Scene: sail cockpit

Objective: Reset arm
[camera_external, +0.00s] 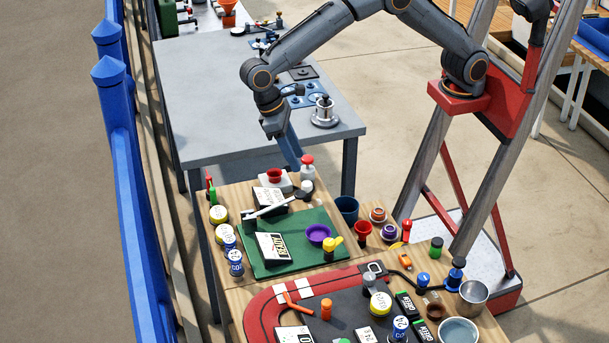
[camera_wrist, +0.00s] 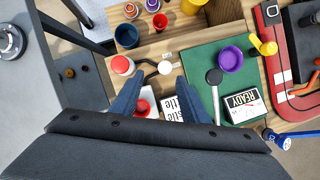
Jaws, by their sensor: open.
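My arm reaches in from the right over the grey table in the external view. My gripper (camera_external: 290,150) points down, above the far edge of the wooden table. In the wrist view my gripper (camera_wrist: 157,88) has its two blue fingers spread apart, with nothing held between them. Below and between the fingers, a red button on a white box (camera_wrist: 143,106) and a white-and-black lettered box (camera_wrist: 175,108) are partly hidden. The red button also shows in the external view (camera_external: 274,176).
A red-topped white bottle (camera_external: 307,168) stands near my gripper. The green mat (camera_external: 285,262) holds a purple bowl (camera_external: 318,234) and lettered boxes. Cans, cups and a red track crowd the nearer table. The grey table (camera_external: 210,100) has clear room at left.

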